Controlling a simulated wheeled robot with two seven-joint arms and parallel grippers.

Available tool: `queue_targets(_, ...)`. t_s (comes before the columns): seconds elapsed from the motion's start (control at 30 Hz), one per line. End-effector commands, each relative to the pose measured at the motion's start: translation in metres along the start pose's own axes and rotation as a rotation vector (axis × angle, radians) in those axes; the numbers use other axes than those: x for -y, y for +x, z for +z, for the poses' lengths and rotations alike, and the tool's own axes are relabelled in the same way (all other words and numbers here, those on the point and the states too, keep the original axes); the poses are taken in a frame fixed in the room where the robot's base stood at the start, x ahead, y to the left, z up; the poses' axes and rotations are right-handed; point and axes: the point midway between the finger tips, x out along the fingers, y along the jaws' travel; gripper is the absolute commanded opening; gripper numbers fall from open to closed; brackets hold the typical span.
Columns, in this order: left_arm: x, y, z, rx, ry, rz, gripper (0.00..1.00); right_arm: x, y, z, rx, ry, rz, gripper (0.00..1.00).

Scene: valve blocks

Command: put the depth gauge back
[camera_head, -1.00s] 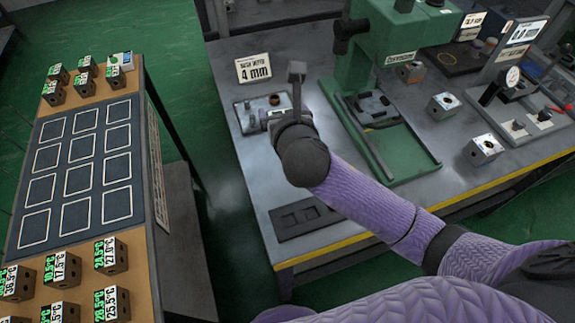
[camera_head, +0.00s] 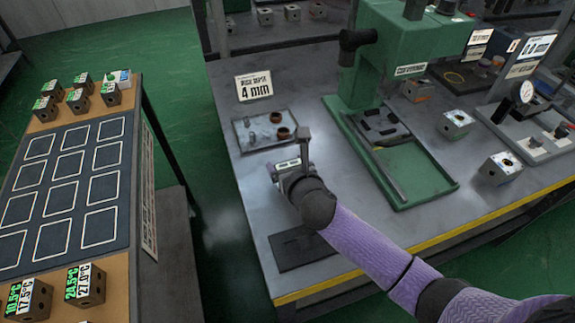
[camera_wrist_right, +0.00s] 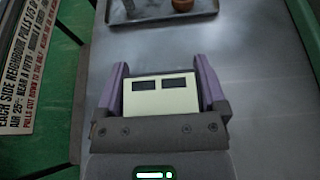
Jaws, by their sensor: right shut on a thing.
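My right gripper (camera_head: 288,170) is above the grey bench, between the metal tray and the dark slotted plate. It is shut on the depth gauge, a pale cream block with two dark windows, which shows between the purple fingers in the right wrist view (camera_wrist_right: 161,95). In the head view only a pale sliver of the gauge (camera_head: 286,164) shows past the gripper. The dark plate (camera_head: 290,258) lies flat at the bench's near left corner, partly hidden by my right arm. My left gripper is not in view.
The metal tray (camera_head: 243,139) holds small round parts, behind it a "4 mm" sign (camera_head: 254,86). A green press (camera_head: 410,165) stands to the right, with metal blocks (camera_head: 499,168) beyond. At left is a table with marked squares (camera_head: 72,165) and valve blocks (camera_head: 84,286).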

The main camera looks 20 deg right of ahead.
Motion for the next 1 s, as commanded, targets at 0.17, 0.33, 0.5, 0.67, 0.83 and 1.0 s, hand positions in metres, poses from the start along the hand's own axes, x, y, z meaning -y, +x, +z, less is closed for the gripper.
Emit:
queue_targets(0.17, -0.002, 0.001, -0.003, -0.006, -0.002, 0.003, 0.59, 0.000, 0.001, -0.002, 0.000, -0.001, -0.001, 1.00)
queue_targets(0.33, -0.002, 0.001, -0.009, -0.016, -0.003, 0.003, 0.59, 0.000, 0.001, -0.001, 0.000, 0.000, 0.000, 1.00)
queue_targets(0.5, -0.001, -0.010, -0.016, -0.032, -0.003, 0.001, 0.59, 0.000, -0.015, 0.004, 0.000, -0.001, 0.001, 1.00)
queue_targets(0.67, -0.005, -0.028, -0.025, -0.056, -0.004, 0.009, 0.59, 0.000, -0.051, 0.005, 0.000, -0.002, 0.001, 1.00)
queue_targets(0.83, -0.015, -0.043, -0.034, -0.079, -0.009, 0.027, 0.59, 0.000, -0.090, 0.004, -0.001, -0.001, 0.001, 1.00)
queue_targets(1.0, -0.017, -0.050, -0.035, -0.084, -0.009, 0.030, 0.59, 0.000, -0.116, 0.002, 0.000, 0.000, 0.000, 1.00)
